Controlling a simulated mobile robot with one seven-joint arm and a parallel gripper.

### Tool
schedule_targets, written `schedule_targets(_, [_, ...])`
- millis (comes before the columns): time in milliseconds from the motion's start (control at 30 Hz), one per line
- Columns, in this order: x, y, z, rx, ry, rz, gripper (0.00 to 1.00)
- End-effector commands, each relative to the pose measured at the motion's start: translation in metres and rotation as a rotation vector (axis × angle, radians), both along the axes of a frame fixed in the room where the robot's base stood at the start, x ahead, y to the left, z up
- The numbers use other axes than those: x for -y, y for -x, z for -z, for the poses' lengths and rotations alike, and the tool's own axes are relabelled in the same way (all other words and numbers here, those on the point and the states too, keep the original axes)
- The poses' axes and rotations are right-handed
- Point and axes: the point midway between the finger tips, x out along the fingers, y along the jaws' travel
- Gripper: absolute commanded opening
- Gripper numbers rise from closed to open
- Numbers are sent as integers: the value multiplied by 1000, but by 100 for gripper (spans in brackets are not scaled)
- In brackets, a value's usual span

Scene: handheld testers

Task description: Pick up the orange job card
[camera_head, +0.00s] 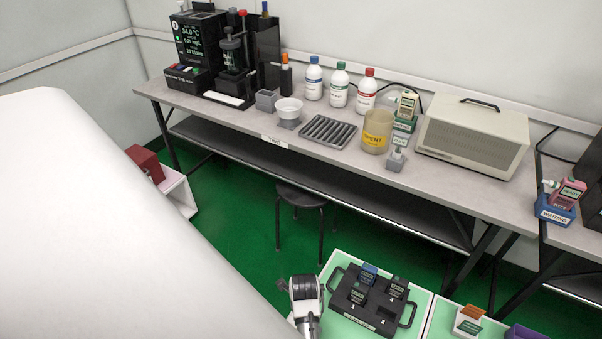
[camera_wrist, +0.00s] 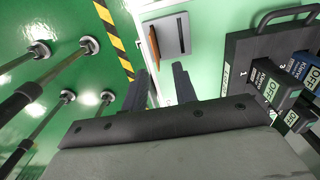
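In the wrist view, a thin orange card (camera_wrist: 154,46) shows nearly edge-on at the left side of a pale holder with a grey panel (camera_wrist: 171,36). My gripper (camera_wrist: 161,78) is open and empty, its two dark fingers pointing toward the holder, with the card apart from them. In the head view, my gripper (camera_head: 306,296) is beside the left end of the black tray; its fingers cannot be made out. An orange card (camera_head: 471,312) also shows there, beside a green card (camera_head: 468,326) in a white stand. I cannot tell whether both views show the same orange card.
The black tray (camera_head: 345,309) with handles holds several testers; its handle (camera_wrist: 287,14) rises at the wrist view's right. A purple object (camera_head: 524,332) is right of the white stand. A black stool (camera_head: 300,197) stands before the bench (camera_head: 230,120). Striped tape (camera_wrist: 112,40) marks the floor.

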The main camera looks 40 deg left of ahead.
Motion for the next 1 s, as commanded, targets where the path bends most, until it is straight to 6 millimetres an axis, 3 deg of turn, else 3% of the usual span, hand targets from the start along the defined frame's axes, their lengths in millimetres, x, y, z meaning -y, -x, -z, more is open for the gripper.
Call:
schedule_targets(133, [0,1,27,-2,1,-2,28])
schedule_targets(367, [-1,1,43,1,-1,-2,28])
schedule_targets(700, [-3,9,87,1,-1,-1,28])
schedule_targets(1000, [-3,9,91,1,-2,-1,27])
